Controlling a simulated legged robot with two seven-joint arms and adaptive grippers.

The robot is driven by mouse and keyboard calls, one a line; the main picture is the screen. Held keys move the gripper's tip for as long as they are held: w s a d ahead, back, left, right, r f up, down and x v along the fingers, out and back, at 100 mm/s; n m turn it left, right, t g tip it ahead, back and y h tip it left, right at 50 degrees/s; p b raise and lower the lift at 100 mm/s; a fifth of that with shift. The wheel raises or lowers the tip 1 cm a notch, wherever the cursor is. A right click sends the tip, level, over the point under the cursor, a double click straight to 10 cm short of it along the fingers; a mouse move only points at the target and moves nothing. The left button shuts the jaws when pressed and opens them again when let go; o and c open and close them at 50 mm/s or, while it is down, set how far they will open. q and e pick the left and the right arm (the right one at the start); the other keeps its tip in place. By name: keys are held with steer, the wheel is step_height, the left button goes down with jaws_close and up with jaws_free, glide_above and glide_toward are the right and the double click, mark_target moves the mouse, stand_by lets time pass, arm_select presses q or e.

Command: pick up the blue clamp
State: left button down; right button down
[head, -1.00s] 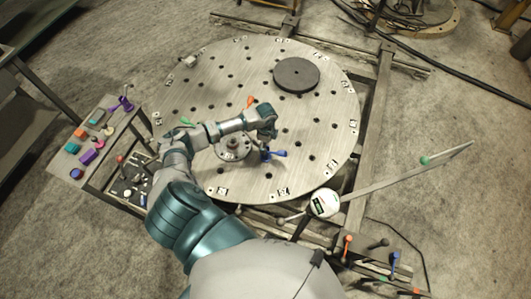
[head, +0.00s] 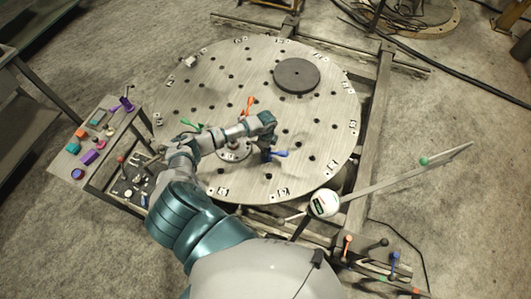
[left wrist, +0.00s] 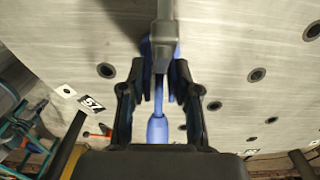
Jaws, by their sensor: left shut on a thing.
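The blue clamp (head: 280,153) is at the round perforated metal table (head: 318,115), right of its centre. In the head view its blue handle points right, out from under my left gripper (head: 266,143). In the left wrist view the two dark fingers of my left gripper (left wrist: 160,85) are shut on the blue clamp (left wrist: 157,128), with its blue handle running toward the camera and a grey bar beyond. The gripper hides much of the clamp in the head view. I cannot tell whether the clamp touches the table. My right gripper is not in view.
An orange clamp (head: 250,103) and a green clamp (head: 190,125) stand near my left arm. A dark disc (head: 297,75) lies on the table's far right. A side tray with coloured parts (head: 108,155) is at left. A white dial gauge (head: 324,203) is at the near edge.

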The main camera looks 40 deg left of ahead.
arm_select(q)
steer(key=shift+w+d+r, duration=0.1)
steer(key=shift+r, duration=0.7)
step_height(320, 180, up, 2)
steer(key=shift+r+b, duration=0.1)
steer(key=shift+b, duration=0.2)
steer(key=s+d, duration=0.4)
steer(key=s, duration=0.3)
steer(key=s+d+r+b, duration=0.1)
steer(key=s+d, duration=0.3)
steer(key=s, duration=0.3)
steer(key=shift+r, duration=0.2)
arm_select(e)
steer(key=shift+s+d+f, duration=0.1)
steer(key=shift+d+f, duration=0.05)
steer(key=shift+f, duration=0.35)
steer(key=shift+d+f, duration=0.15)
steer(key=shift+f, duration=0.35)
